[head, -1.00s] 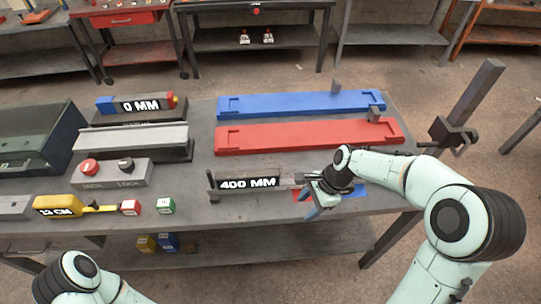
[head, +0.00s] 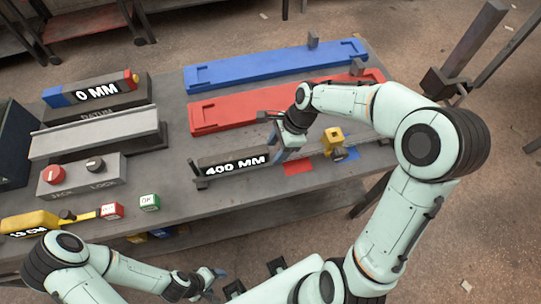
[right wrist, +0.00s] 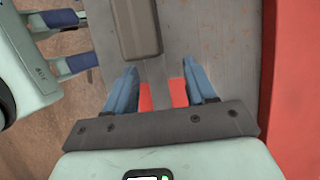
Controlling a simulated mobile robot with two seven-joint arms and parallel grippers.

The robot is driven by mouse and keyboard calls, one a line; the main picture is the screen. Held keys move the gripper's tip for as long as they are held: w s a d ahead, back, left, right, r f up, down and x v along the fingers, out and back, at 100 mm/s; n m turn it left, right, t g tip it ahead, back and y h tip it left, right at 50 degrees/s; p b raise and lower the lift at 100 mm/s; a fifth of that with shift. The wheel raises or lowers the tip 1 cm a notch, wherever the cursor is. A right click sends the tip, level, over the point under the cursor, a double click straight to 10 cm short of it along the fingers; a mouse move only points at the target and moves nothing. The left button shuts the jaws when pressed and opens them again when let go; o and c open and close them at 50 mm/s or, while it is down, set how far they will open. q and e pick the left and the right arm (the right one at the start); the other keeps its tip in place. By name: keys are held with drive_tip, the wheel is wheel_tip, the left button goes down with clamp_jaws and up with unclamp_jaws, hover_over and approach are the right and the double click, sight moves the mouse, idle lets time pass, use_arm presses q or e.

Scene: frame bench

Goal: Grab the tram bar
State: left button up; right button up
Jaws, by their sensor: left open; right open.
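The grey bar labelled 400 MM (head: 236,166), which I take to be the tram bar, lies on the bench, left of the red and blue patches. In the right wrist view its dark block (right wrist: 138,28) and a thin grey strip (right wrist: 156,72) reach toward the jaws. My right gripper (head: 286,150) is over the bar's right part; its open fingers (right wrist: 160,92) stand either side of the strip's line. I cannot tell its height above the bar. My left gripper (head: 214,280) is open in front of the bench, away from the bar; it shows in the right wrist view (right wrist: 70,45).
A red beam (head: 240,106) and a blue beam (head: 260,68) lie behind. A small yellow block (head: 333,137) stands to the right. The red patch (head: 298,166) and blue patch (head: 350,155) lie near the front edge. A JACK and LOCK box (head: 80,175) stands left.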

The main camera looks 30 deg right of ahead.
sight(273, 157)
drive_tip(key=x, duration=0.4)
drive_tip(key=shift+s+a+f, duration=0.2)
drive_tip(key=shift+s, duration=0.15)
drive_tip(key=shift+w+a+f, duration=0.1)
drive_tip(key=shift+a+f, duration=0.05)
drive_tip(key=shift+f, duration=0.2)
drive_tip(key=shift+r, duration=0.1)
clamp_jaws()
